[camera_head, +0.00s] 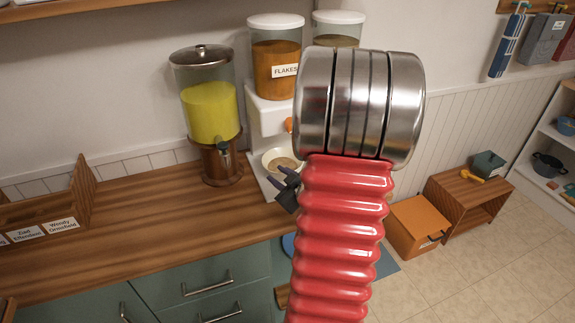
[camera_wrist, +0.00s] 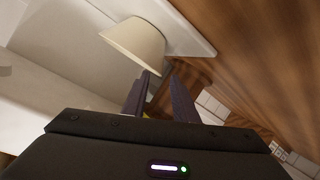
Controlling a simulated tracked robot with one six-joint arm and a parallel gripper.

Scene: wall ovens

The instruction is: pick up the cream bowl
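The cream bowl (camera_head: 268,162) stands upright on the base of the white cereal dispenser, with something brown inside. Its right side is partly hidden behind my arm in the head view. It also shows in the wrist view (camera_wrist: 137,42), tilted in the picture. My gripper (camera_head: 284,176) is at the bowl's near right rim in the head view. In the wrist view the two dark fingers (camera_wrist: 157,73) are apart, with a gap between them, and their tips are close to the bowl's rim. I cannot tell whether they touch it.
The cereal dispenser (camera_head: 268,112) rises right behind the bowl. A yellow drink dispenser (camera_head: 208,112) stands to the left on the wooden counter (camera_head: 140,225). A wooden tray with name labels (camera_head: 50,210) is at the far left. The counter between them is clear.

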